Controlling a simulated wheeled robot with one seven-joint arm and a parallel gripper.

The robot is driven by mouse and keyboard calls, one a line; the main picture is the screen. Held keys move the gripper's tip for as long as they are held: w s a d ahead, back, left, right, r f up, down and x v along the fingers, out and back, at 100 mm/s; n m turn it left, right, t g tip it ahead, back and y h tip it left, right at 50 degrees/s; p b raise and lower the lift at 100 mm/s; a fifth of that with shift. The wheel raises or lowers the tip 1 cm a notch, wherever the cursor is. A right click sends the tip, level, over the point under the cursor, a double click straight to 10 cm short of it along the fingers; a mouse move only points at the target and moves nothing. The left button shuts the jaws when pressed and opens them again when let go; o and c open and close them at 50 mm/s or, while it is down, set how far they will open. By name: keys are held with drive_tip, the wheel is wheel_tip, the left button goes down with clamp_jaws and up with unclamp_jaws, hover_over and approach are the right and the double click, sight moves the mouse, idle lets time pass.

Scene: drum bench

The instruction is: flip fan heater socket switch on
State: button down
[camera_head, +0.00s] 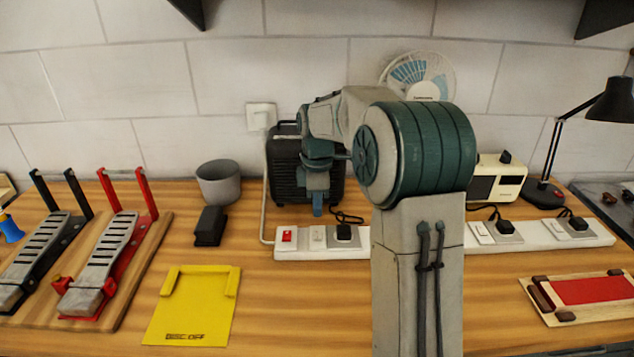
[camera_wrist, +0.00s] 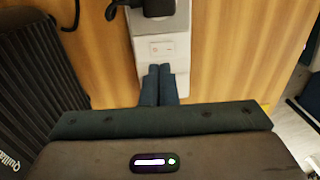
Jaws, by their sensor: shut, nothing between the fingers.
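The white socket strip (camera_head: 381,240) lies on the bench. A white rocker switch (camera_head: 317,236) sits left of a black plug (camera_head: 344,232), whose cable loops back toward the black ribbed heater (camera_head: 284,172). The switch also shows in the wrist view (camera_wrist: 161,48), just ahead of my fingertips, with the plug (camera_wrist: 155,6) beyond it. My gripper (camera_head: 318,212) is shut and empty, pointing down in front of the heater. In the wrist view the fingers (camera_wrist: 158,68) overlap the strip; I cannot tell whether they touch it. The rocker's on or off position is unclear.
A red switch (camera_head: 287,236) is at the strip's left end. More plugs with switches (camera_head: 480,231) sit farther right, partly behind my arm. A grey cup (camera_head: 219,182), black block (camera_head: 210,226) and yellow tray (camera_head: 190,308) stand left. A white fan (camera_head: 418,75) is behind.

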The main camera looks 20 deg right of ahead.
wheel_tip(320, 180, up, 8)
drive_tip(key=shift+w, duration=0.15)
idle(0.4)
